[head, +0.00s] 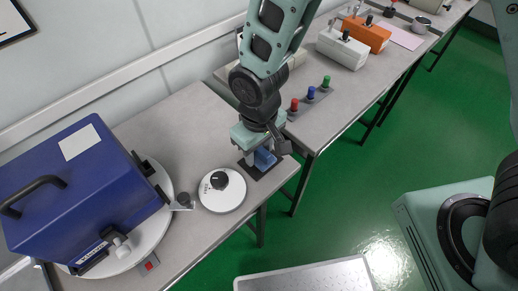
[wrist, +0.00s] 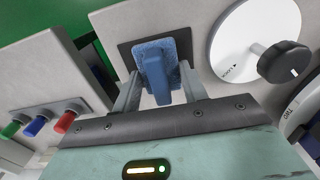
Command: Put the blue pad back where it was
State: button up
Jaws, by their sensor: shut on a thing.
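The blue pad (wrist: 171,50) is a blue block with an upright grip and a flat textured base. In the wrist view it sits over a dark square mat (wrist: 126,55) on the grey table. My gripper (wrist: 160,92) has a finger on each side of the pad's grip and is shut on it. In the head view my gripper (head: 258,150) points down near the table's right edge, and the pad (head: 265,159) shows partly beneath it. The dark mat (head: 250,170) lies under the pad. I cannot tell whether the pad's base touches the mat.
A white dial disc with a black knob (head: 222,200) lies left of the mat. A large blue case (head: 75,190) stands on a round white plate further left. A strip with red, blue and green buttons (head: 311,98) is on the adjoining table. The table edge is close on the right.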

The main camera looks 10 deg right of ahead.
jog(key=shift+f, duration=0.3)
jog(key=shift+f, duration=0.2)
jog(key=o, duration=1)
jog(key=shift+r, duration=0.1)
notch_tip(320, 180, up, 12)
jog(key=shift+r, duration=0.2)
